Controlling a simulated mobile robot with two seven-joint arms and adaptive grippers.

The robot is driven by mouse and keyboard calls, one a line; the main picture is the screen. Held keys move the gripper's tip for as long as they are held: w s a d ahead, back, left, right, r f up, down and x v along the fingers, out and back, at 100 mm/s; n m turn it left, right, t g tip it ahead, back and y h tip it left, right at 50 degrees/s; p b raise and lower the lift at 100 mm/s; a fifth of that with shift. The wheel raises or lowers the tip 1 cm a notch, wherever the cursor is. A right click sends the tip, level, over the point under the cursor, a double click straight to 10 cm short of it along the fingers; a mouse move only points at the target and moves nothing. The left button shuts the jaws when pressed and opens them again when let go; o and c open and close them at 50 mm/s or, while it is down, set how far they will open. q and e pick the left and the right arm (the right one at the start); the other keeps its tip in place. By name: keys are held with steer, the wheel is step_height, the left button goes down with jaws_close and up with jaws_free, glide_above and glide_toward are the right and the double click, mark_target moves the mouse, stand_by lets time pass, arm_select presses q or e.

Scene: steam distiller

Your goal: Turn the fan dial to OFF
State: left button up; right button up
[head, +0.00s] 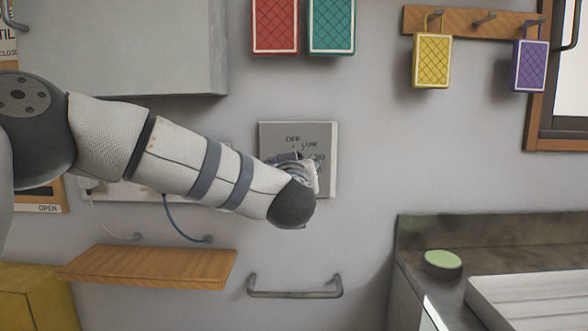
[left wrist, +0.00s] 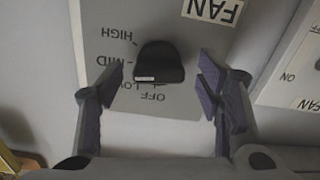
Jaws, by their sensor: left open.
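The fan dial (left wrist: 160,60) is a black knob on a grey panel (left wrist: 100,25) lettered OFF, LOW, MID and HIGH. The picture is upside down in the left wrist view. A small white mark on the knob's lower-left edge lies nearest LOW and OFF; I cannot tell exactly where it points. My left gripper (left wrist: 163,92) is open, its dark fingers on either side of the knob and apart from it. In the head view the panel (head: 327,150) is on the wall, with my left wrist hiding the dial and most of the gripper.
Another switch plate (left wrist: 290,65) marked ON and FAN is close to the right finger. A wooden shelf (head: 148,267) and a metal bar handle (head: 295,293) are below. Colored pads hang above. A counter with a green round thing (head: 442,260) is at right.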

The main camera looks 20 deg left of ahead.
arm_select(q)
steer(key=shift+w+r, duration=0.1)
steer(key=shift+w, duration=0.1)
steer(key=c, duration=1.2)
steer(key=shift+o, duration=0.2)
steer(key=shift+s, duration=0.1)
arm_select(e)
steer(key=shift+w+r, duration=0.1)
arm_select(q)
steer(key=shift+n+p, duration=2.2)
steer(key=shift+n, duration=5.7)
arm_select(e)
steer(key=w+r+t, duration=0.2)
steer(key=w+r, duration=0.3)
steer(key=shift+w, duration=0.2)
steer(key=shift+r, duration=0.1)
